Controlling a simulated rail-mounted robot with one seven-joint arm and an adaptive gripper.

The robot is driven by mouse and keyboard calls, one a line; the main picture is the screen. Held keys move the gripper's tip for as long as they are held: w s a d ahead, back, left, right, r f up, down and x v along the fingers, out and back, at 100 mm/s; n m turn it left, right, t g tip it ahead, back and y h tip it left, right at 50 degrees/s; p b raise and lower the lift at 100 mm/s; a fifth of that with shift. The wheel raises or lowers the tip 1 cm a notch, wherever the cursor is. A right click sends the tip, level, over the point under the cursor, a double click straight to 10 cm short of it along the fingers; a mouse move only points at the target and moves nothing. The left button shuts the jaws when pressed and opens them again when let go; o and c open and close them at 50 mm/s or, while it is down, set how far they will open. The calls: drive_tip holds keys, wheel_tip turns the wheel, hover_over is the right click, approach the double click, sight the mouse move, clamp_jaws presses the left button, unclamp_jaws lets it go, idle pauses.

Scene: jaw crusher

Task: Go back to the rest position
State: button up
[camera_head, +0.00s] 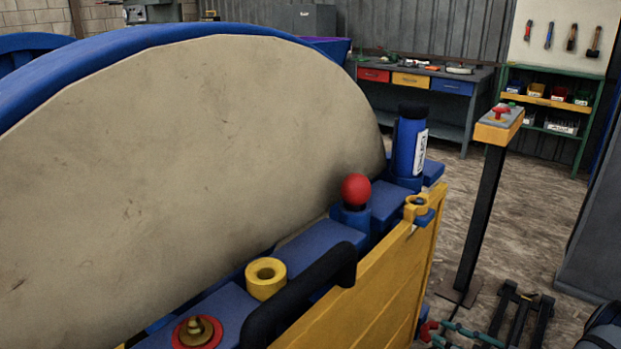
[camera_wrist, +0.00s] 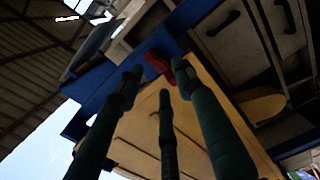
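The crusher shows in the head view with a large beige disc face (camera_head: 190,170) inside a blue rim (camera_head: 130,45). In the head view, thin green parts (camera_head: 465,335) at the bottom edge look like my fingers, low beside the yellow panel (camera_head: 375,295). The rest position is not marked in either view.
Along the crusher's edge are a red ball knob (camera_head: 355,189), a blue cylinder (camera_head: 408,146), a yellow ring (camera_head: 266,278) and a black handle (camera_head: 300,295). A control post (camera_head: 480,210) stands right. A workbench (camera_head: 425,98) and shelf (camera_head: 550,105) are behind. Open floor (camera_head: 520,225) lies between.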

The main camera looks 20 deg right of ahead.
drive_tip(key=x, duration=0.2)
drive_tip(key=shift+w+a, duration=0.2)
drive_tip(key=shift+w, duration=0.05)
idle(0.3)
